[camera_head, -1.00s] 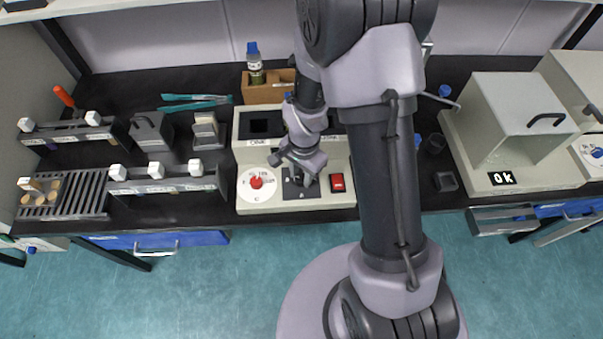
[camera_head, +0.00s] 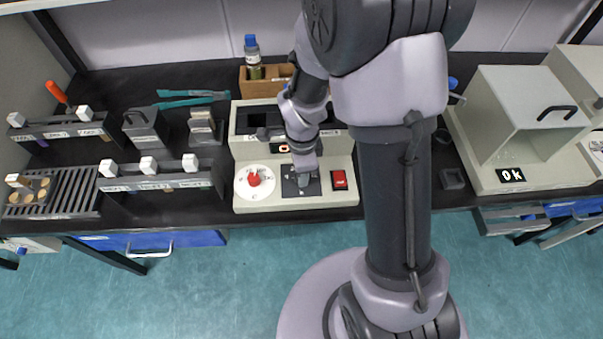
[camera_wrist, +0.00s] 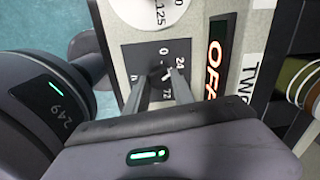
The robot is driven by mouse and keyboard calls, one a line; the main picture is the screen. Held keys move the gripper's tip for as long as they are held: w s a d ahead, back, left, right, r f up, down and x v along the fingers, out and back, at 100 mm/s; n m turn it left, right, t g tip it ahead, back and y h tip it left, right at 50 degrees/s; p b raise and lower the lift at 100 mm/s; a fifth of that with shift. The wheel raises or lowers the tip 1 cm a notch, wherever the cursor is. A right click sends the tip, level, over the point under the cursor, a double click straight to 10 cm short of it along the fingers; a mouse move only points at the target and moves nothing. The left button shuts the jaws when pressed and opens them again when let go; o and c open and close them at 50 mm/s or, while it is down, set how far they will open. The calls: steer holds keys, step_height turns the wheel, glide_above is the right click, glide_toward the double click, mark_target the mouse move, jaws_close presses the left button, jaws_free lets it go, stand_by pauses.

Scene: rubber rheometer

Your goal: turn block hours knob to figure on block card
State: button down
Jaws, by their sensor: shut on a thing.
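The block hours knob (camera_wrist: 156,70) is a small dark knob on a black dial plate (camera_head: 314,188). The wrist view shows the figures 0, 24 and 72 around it on the plate (camera_wrist: 128,56). My gripper (camera_wrist: 164,82) is shut on the knob, one finger on each side. In the head view my gripper (camera_head: 303,178) stands over the plate and hides the knob. The fingers partly cover the dial, so the knob's exact setting is unclear. I cannot make out a block card for certain.
The block unit (camera_head: 277,202) has a white dial with a red knob (camera_head: 254,179) left of the plate and a red switch (camera_head: 339,179) right of it. A lit display (camera_wrist: 216,57) reads OFF.

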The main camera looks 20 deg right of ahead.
steer(key=shift+m+b, duration=0.4)
steer(key=shift+m, duration=0.2)
steer(key=c, duration=1.1)
jaws_free()
steer(key=r+p, duration=0.2)
steer(key=r, duration=0.3)
steer(key=r+p, duration=0.2)
steer(key=r, duration=0.4)
steer(key=r+p, duration=0.2)
steer(key=r, duration=0.4)
steer(key=shift+s+a+r, duration=0.1)
steer(key=shift+s+r, duration=0.1)
steer(key=shift+s, duration=0.2)
